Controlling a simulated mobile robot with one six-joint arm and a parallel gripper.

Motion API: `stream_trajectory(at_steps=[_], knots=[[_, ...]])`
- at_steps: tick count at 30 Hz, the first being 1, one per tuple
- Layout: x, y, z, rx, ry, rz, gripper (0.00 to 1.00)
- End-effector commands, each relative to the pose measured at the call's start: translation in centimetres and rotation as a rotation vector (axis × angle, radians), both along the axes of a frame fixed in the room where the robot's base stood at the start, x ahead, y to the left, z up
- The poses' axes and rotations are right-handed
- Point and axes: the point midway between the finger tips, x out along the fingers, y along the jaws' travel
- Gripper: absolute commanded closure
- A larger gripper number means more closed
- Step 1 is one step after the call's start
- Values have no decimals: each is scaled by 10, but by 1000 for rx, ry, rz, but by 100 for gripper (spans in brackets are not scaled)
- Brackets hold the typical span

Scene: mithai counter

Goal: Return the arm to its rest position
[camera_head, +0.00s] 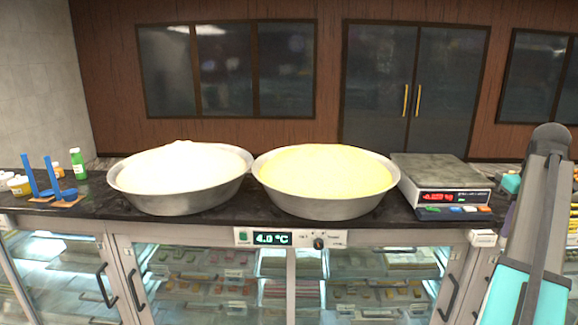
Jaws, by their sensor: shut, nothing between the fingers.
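My arm rises along the right edge of the head view, in front of the counter. A dark joint is at its top, with grey and teal links below. The teal lower part runs out of the bottom of the picture. I cannot make out my gripper or its fingertips in this view. No object is seen held by the part of the arm that shows.
On the dark counter (90,205) stand a bowl of white stuff (178,205), a bowl of yellow stuff (320,208) and a scale (432,170). Blue scoops (55,180), a green bottle (78,164) and small jars are at left. Glass-fronted cases (215,290) are below.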

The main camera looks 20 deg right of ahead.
Motion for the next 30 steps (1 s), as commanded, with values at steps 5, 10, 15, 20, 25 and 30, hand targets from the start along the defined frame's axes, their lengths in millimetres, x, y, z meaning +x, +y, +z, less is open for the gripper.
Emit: stream_trajectory(at_steps=[5,10,15,20,25,30], knots=[[24,14,-25,25,17,41,100],[51,32,-58,59,42,88,100],[84,64,-111,110,84,154,100],[111,102,-167,162,132,219,100],[131,145,-225,209,186,283,100],[144,188,-282,249,239,344,100]])
